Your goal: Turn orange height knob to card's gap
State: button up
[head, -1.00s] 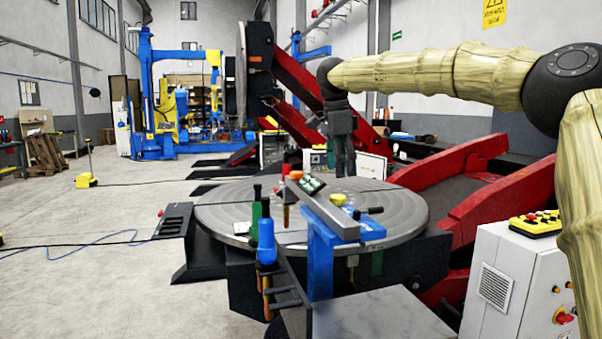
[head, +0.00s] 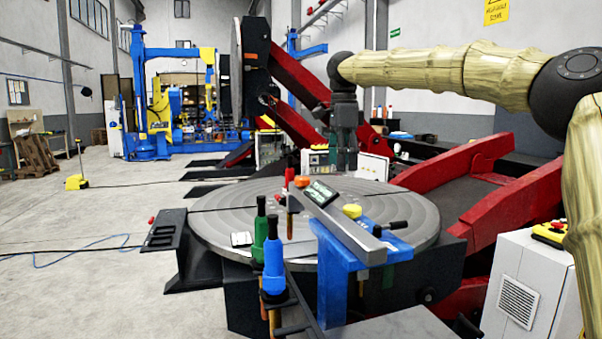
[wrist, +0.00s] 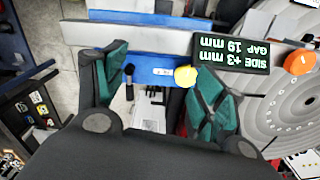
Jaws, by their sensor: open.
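The orange knob (head: 302,182) sits on the grey bar beside a small black display (head: 320,193). In the wrist view the orange knob (wrist: 299,62) is at the upper right, and the display (wrist: 233,54) reads, upside down, SIDE +3 mm and GAP 19 mm. A small white card (head: 242,239) lies on the round turntable; its writing is too small to read. My gripper (head: 344,153) points down beyond the bar. In the wrist view my gripper (wrist: 163,88) is open and empty, its green fingers apart, with the orange knob outside them to the right.
A yellow knob (head: 352,211) sits on the blue bracket (head: 334,275). Green (head: 272,248) and blue (head: 274,270) handled tools stand in front of the turntable (head: 215,220). Red positioner arms (head: 450,178) and a white cabinet (head: 520,290) stand at right. Open floor lies left.

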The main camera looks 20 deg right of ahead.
aim_at(302, 182)
jog(key=i, duration=1)
jog(key=u, duration=0.05)
